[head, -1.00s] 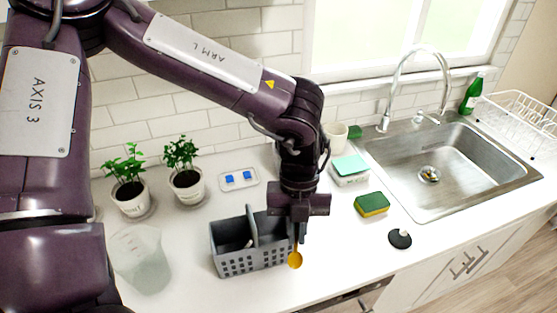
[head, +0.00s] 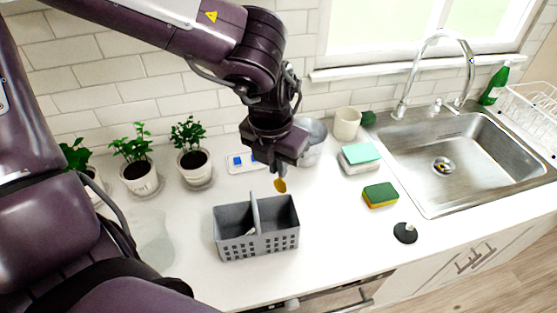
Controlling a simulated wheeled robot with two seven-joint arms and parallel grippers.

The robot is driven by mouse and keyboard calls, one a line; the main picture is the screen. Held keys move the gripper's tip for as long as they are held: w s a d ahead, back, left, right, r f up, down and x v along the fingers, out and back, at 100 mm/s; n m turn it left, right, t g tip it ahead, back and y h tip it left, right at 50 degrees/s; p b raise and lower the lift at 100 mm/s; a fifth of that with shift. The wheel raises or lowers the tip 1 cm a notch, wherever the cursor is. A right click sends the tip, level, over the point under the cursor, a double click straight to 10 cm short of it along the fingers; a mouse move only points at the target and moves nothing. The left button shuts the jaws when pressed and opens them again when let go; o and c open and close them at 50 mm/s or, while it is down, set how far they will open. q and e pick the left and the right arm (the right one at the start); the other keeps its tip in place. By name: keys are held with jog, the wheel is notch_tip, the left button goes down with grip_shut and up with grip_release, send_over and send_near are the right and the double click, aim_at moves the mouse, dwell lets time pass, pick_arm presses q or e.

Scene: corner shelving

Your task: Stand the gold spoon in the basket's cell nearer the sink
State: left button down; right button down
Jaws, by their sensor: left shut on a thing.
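The grey basket (head: 232,245) stands on the counter, with a central handle between its left and right cells. Its right cell (head: 283,212) is the one nearer the sink (head: 490,160). My left gripper (head: 279,168) points down above and behind that right cell, shut on the gold spoon (head: 281,185). The spoon hangs bowl down, its bowl showing just beyond the cell's back rim; its handle is mostly hidden by the gripper. I cannot tell its exact height. My right gripper is not in view.
A yellow-green sponge (head: 380,196), a black stopper (head: 405,233) and a teal-topped box (head: 360,158) lie right of the basket. Potted plants (head: 195,165) and a translucent jug (head: 152,240) stand left. Counter in front of the basket is clear.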

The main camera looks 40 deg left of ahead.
aim_at(277, 186)
pick_arm(q)
jog(key=shift+f+b, duration=1.65)
jog(key=shift+f, duration=1.55)
notch_tip(277, 186, down, 8)
jog(key=b, duration=0.8)
jog(key=shift+r, duration=0.2)
jog(key=c, duration=1.5)
grip_release()
jog(key=r, duration=0.2)
jog(key=r+b, duration=0.1)
jog(key=r, duration=0.2)
jog(key=s+r, duration=0.1)
jog(key=r, duration=0.1)
jog(key=shift+r, duration=0.4)
